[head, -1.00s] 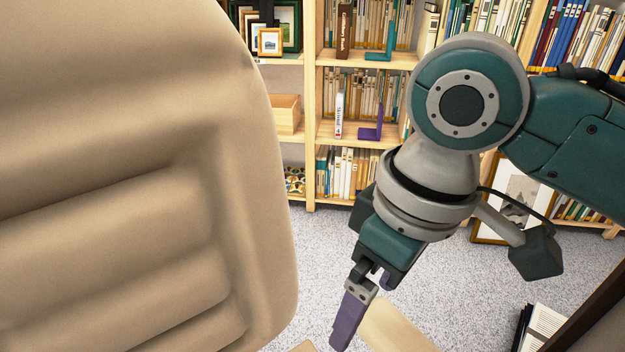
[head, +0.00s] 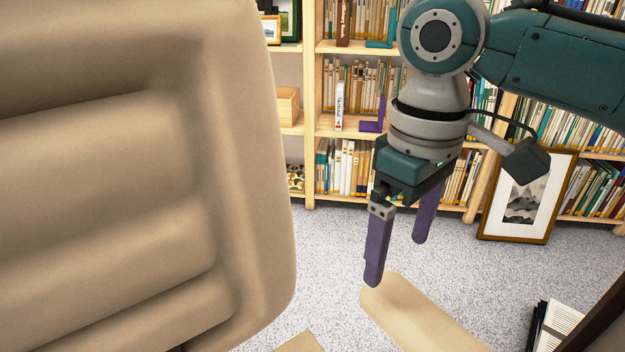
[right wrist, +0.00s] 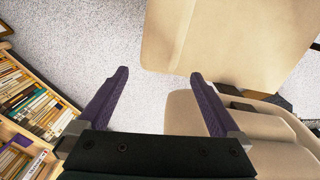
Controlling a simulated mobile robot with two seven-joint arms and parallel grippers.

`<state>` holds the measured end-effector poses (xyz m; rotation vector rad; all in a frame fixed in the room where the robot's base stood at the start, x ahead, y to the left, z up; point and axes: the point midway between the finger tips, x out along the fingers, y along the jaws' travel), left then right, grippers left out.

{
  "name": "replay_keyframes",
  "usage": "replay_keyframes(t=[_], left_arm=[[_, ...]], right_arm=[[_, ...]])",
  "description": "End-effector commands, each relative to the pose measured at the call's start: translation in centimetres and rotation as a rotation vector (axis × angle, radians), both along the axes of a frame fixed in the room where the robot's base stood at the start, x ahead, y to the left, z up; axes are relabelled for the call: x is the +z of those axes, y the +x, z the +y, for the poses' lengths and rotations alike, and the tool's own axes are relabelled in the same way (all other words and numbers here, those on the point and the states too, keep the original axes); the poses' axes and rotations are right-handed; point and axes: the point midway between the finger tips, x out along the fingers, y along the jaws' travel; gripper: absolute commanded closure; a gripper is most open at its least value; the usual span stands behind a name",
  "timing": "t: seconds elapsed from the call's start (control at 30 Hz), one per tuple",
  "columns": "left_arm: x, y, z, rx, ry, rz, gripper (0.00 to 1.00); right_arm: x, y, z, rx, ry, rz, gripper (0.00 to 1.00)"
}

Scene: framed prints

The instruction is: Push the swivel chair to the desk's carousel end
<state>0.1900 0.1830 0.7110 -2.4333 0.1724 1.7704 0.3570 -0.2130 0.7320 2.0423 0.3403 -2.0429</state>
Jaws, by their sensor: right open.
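The swivel chair's large beige padded back (head: 120,180) fills the left of the head view, very close. A separate beige piece (head: 425,320), perhaps also of the chair, shows low in the middle. In the right wrist view, beige chair parts (right wrist: 235,40) show at the upper right and lower right. My right gripper (head: 397,261) points down to the right of the chair back, its purple fingers apart with nothing between them. It also shows in the right wrist view (right wrist: 160,73), beside the chair parts; contact cannot be told. My left gripper is not in view. No carousel is identifiable.
A wooden bookshelf (head: 311,110) lines the back wall. A framed print (head: 527,195) leans against it at the right. A dark edge (head: 605,325), perhaps the desk, and an open book (head: 560,325) show at lower right. Grey carpet (head: 330,250) lies clear between.

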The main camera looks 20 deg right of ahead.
Motion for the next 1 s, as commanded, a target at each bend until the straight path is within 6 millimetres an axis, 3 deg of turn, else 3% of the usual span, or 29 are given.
replay_keyframes(t=[0.2,0.43,0.6,0.93,1.0], left_arm=[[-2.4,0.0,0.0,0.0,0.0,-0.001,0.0],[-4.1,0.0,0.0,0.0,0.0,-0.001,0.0],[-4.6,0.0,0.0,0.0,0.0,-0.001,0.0],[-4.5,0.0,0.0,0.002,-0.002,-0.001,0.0],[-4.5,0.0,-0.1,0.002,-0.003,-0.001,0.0]], right_arm=[[-4.3,-0.1,-0.1,-0.002,-0.002,0.002,0.0],[-7.7,-0.1,0.0,0.0,-0.001,0.001,0.0],[-8.8,0.0,0.0,0.001,-0.001,0.0,0.0],[-8.9,0.0,0.0,0.001,-0.001,0.0,0.0],[-8.9,0.0,0.0,0.001,-0.001,-0.001,0.07]])
